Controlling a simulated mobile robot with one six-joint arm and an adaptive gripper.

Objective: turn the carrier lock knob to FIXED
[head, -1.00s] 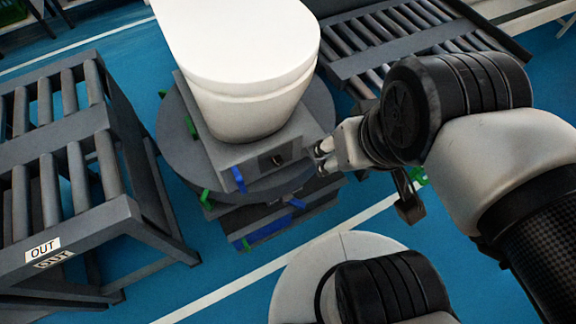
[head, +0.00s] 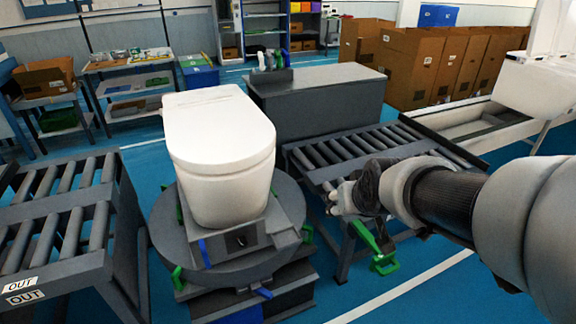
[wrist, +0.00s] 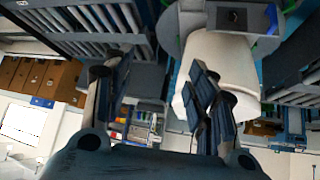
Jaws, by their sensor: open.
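The carrier (head: 215,245) is a grey block under the white toilet (head: 220,145), on a round grey turntable (head: 285,205). The dark lock knob (head: 240,240) sits on the carrier's front face; its setting is too small to read. In the wrist view, which is upside down, the knob (wrist: 232,18) shows at the top, above the toilet (wrist: 222,65). My gripper (head: 340,196) is right of the carrier, clear of the knob. Its fingers (wrist: 152,88) are apart, with nothing between them.
A blue lever (head: 204,253) stands beside the knob. A roller conveyor (head: 345,155) lies behind my gripper, with a green bracket (head: 384,264) below. The OUT conveyor (head: 65,225) is at the left. Blue floor is free at the front right.

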